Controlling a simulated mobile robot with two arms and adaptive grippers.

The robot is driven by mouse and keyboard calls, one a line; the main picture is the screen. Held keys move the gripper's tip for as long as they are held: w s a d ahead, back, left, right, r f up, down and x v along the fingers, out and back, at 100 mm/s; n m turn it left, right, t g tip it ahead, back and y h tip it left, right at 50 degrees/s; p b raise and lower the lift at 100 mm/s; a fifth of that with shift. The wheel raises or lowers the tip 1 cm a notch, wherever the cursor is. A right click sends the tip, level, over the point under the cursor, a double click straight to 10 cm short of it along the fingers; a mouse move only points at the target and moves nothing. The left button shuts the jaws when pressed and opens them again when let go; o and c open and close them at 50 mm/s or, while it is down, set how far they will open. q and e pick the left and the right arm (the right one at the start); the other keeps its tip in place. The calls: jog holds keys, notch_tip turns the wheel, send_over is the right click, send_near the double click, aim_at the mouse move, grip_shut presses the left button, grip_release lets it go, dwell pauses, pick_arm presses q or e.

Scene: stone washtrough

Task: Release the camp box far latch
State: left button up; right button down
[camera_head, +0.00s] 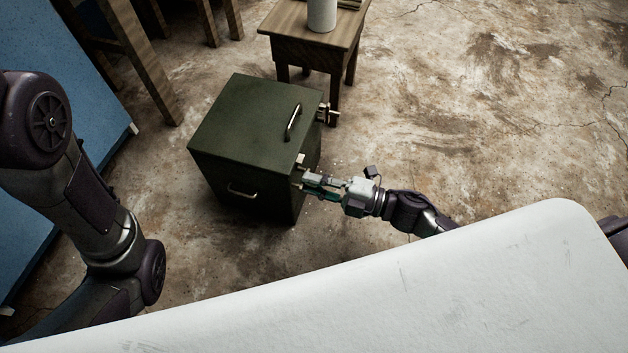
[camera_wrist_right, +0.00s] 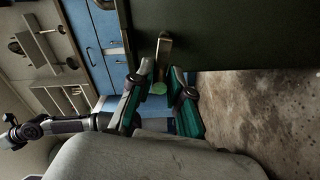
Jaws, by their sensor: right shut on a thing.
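The camp box (camera_head: 245,125) is a dark green box with a lid handle (camera_head: 293,122) and a front handle (camera_head: 242,191), standing on the floor. One latch (camera_head: 327,114) sticks out from its right side near the back corner. Another latch, nearer to me, is partly hidden by my right gripper (camera_head: 309,183). In the right wrist view this metal latch (camera_wrist_right: 162,50) hangs on the dark green wall, its lower end between the fingers of my right gripper (camera_wrist_right: 163,80), which is shut on it. My left arm shows at the left; its gripper is out of view.
A small wooden table (camera_head: 300,40) with a white cylinder (camera_head: 322,14) stands just behind the box. A blue panel (camera_head: 50,110) and wooden legs (camera_head: 150,70) are at the left. The stained floor (camera_head: 480,110) right of the box is clear.

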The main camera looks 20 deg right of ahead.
jog(key=c, duration=1.2)
grip_release()
jog(key=shift+s+f, duration=0.2)
jog(key=shift+f, duration=0.15)
jog(key=shift+r, duration=0.15)
jog(key=shift+w, duration=0.1)
jog(key=v, duration=1.2)
